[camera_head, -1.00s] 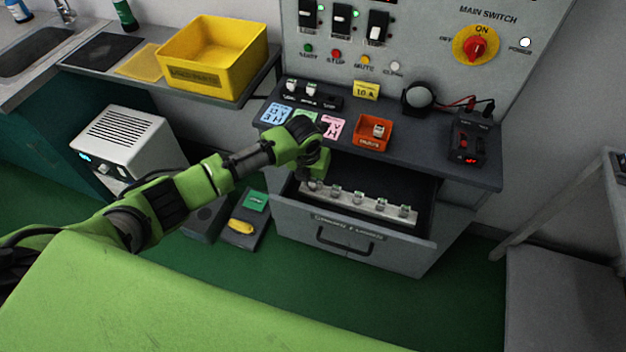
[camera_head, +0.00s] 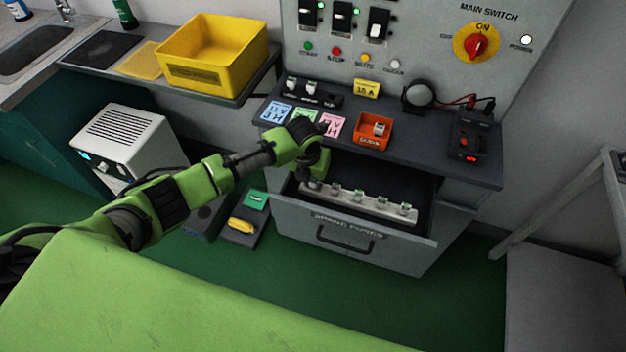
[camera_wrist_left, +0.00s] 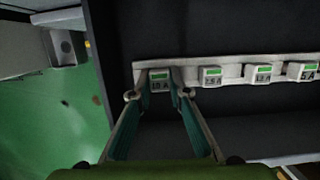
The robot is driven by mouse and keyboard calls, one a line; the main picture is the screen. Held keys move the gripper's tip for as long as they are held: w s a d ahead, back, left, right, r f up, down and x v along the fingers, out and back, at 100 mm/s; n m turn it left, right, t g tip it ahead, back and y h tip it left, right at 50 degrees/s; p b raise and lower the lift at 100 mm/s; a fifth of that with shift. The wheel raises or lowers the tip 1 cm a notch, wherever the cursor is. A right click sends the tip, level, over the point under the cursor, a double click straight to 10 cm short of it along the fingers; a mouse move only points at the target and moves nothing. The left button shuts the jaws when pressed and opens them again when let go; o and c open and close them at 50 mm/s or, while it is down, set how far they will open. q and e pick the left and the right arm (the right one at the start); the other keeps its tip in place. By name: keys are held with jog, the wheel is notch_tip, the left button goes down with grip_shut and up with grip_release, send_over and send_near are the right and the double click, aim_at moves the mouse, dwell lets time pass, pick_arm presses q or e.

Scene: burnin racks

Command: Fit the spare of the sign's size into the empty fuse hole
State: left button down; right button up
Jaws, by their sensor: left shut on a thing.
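My left gripper (camera_head: 317,180) reaches down into the open drawer (camera_head: 345,240). In the left wrist view the gripper (camera_wrist_left: 160,94) has its two fingers shut on the leftmost spare fuse (camera_wrist_left: 160,80), which has a green-topped label that seems to read 10 A. That fuse is still at the white rack (camera_wrist_left: 220,62); I cannot tell whether it is lifted. Other spare fuses (camera_wrist_left: 210,75) stand to its right. The yellow sign (camera_head: 367,88) on the counter seems to read 10 A. The dark fuse block (camera_head: 310,97) holds white fuses at its left; its right end looks empty.
An orange bin (camera_head: 373,131) with a fuse-like piece stands on the counter. Blue, green and pink cards (camera_head: 332,125) lie beside it. A round black device (camera_head: 419,95) and a wired tester (camera_head: 471,143) are at the right. The drawer front (camera_head: 350,240) sticks out.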

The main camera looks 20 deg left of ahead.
aim_at(313, 181)
pick_arm(q)
jog(key=shift+f, duration=0.15)
jog(key=c, duration=1.4)
grip_release()
jog(key=shift+c, duration=0.2)
jog(key=shift+w+p+v, duration=0.2)
jog(key=shift+p+v, duration=0.65)
jog(key=shift+v, duration=0.05)
jog(key=shift+w+p+v, duration=0.25)
jog(key=shift+p+v, duration=0.65)
jog(key=shift+w+p+v, duration=0.2)
jog(key=shift+p+v, duration=0.65)
jog(key=shift+v, duration=0.05)
